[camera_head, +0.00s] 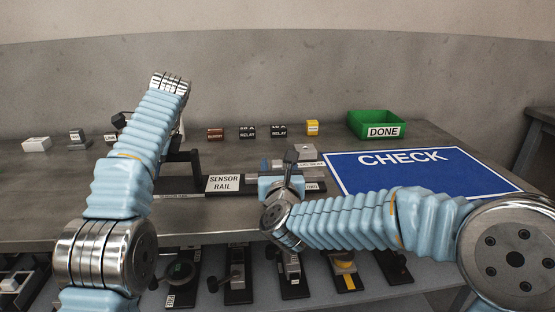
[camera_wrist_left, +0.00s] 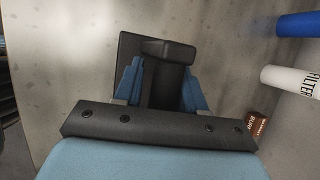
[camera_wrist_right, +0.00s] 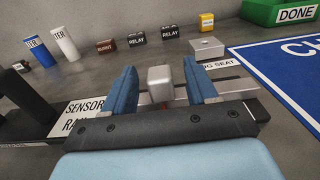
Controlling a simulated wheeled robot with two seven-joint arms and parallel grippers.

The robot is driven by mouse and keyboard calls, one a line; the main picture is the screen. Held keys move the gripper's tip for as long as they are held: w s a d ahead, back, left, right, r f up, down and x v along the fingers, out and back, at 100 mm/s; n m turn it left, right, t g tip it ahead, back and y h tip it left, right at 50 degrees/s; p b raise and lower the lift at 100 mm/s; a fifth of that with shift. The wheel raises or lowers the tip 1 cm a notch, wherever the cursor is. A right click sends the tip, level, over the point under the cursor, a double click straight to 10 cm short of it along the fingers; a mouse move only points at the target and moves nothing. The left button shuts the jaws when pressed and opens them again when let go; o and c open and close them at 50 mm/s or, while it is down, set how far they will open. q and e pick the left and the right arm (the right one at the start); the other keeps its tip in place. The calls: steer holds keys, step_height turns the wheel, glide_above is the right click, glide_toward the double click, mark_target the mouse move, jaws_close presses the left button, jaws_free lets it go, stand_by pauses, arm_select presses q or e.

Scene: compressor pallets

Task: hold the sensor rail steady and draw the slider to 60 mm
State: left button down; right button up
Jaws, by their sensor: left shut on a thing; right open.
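The sensor rail lies along the table, with its white SENSOR RAIL label (camera_head: 224,183) left of my right gripper (camera_head: 284,178). The label also shows in the right wrist view (camera_wrist_right: 84,112). In the left wrist view my left gripper (camera_wrist_left: 160,88) is shut on a black upright handle (camera_wrist_left: 167,50); my arm hides this grip in the head view. In the right wrist view my right gripper (camera_wrist_right: 160,82) is open, its blue fingers on either side of a silver slider knob (camera_wrist_right: 160,78), with visible gaps. The slider's scale reading cannot be made out.
A blue CHECK mat (camera_head: 420,172) lies to the right, with a green DONE bin (camera_head: 376,120) behind it. Small relay blocks (camera_head: 279,131), a brown block (camera_head: 215,134) and a yellow block (camera_head: 312,127) stand at the back. A lower shelf holds several fixtures.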

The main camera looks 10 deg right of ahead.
steer(key=w, duration=0.4)
steer(key=shift+d, duration=0.15)
